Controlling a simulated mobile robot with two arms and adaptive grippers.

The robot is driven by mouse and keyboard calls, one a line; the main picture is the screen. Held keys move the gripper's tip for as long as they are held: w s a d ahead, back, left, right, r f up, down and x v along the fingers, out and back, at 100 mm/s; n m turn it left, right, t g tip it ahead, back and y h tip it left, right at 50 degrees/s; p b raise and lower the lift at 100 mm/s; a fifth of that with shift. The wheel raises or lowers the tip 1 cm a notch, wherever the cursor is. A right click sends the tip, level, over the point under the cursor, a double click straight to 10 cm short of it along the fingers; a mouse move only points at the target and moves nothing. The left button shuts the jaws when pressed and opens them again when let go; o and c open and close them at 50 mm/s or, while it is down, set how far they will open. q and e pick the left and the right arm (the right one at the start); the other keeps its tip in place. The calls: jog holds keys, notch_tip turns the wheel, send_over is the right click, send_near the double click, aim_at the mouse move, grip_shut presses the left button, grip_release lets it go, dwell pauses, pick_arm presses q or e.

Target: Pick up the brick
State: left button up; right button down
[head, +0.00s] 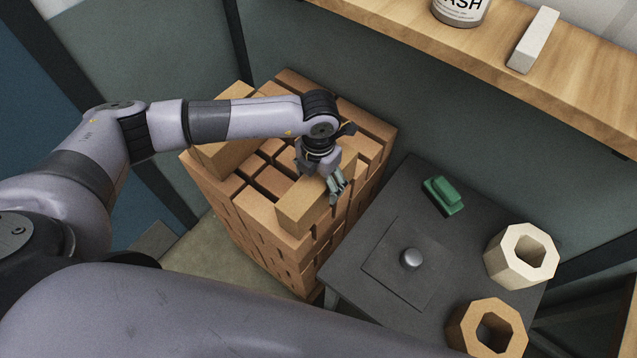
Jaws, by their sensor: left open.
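Several tan-orange bricks are stacked in a tall pile (262,247) left of the middle. One brick (303,206) lies on top at the pile's near right side. My left gripper (336,194) is over the right end of this brick, pointing down, its fingers open. The fingers cover part of that end, and I cannot tell whether they touch it. Another brick (222,154) lies on top at the pile's left, partly behind my left arm. My right gripper is not in view.
A dark table (388,215) stands right of the pile. It holds a green object (442,196), a plate with a metal knob (411,259), a cream octagonal ring (498,258) and a tan one (464,325). A wooden shelf (495,70) with a can and white block is above.

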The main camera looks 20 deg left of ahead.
pick_arm(q)
jog(key=shift+f, duration=1.05)
jog(key=c, duration=0.5)
grip_shut()
jog(key=shift+w+r, duration=0.15)
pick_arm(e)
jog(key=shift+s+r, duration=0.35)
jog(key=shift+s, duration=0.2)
